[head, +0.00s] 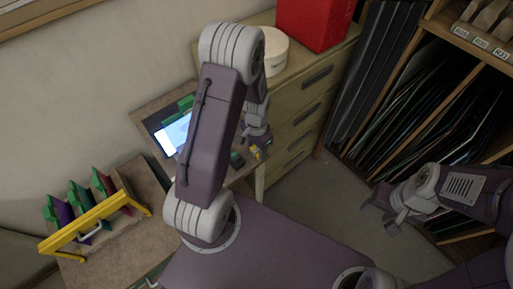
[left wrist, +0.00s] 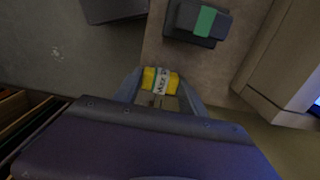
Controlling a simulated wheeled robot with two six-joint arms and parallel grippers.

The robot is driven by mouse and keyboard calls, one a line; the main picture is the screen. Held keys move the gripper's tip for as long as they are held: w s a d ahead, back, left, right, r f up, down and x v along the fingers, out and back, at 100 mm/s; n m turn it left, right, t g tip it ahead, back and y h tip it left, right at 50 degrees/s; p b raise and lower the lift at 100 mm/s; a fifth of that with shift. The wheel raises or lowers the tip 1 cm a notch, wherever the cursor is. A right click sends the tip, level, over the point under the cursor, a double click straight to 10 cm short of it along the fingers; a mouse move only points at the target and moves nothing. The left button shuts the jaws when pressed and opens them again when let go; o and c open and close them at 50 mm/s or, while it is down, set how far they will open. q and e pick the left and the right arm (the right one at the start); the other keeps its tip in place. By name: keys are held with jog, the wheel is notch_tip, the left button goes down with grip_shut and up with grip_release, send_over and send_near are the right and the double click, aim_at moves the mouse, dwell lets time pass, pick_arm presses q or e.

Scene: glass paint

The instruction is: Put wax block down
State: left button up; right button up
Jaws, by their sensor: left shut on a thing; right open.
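My left gripper (left wrist: 160,92) is shut on a small yellow wax block (left wrist: 149,76) with a white lettered label and a green band. In the head view the block (head: 257,153) shows as a small yellow spot at the tip of my left gripper (head: 257,145), by the right edge of the brown table (head: 225,183). The left wrist view shows the block held over the edge of a brown surface, with grey floor to the left. I cannot tell how high it is. My right gripper (head: 384,206) is open and empty at the right, in front of the shelves.
A dark block with a green band (left wrist: 205,22) lies on the surface close to the held block; a dark green item (head: 237,159) shows there in the head view. A lit screen (head: 173,135), drawers (head: 305,105) and a yellow-railed rack (head: 95,222) stand nearby.

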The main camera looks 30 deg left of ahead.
aim_at(257, 150)
pick_arm(q)
jog(key=o, duration=1.4)
jog(key=shift+f, duration=0.15)
jog(key=shift+c, duration=0.2)
notch_tip(257, 150, up, 12)
jog(key=r, duration=0.1)
jog(key=s+d+n+t, duration=0.1)
jog(key=s+d+n, duration=0.3)
jog(key=s, duration=0.4)
jog(key=shift+d+f+n+p, duration=0.25)
jog(key=shift+d+n+p, duration=0.1)
jog(key=shift+d+n, duration=0.1)
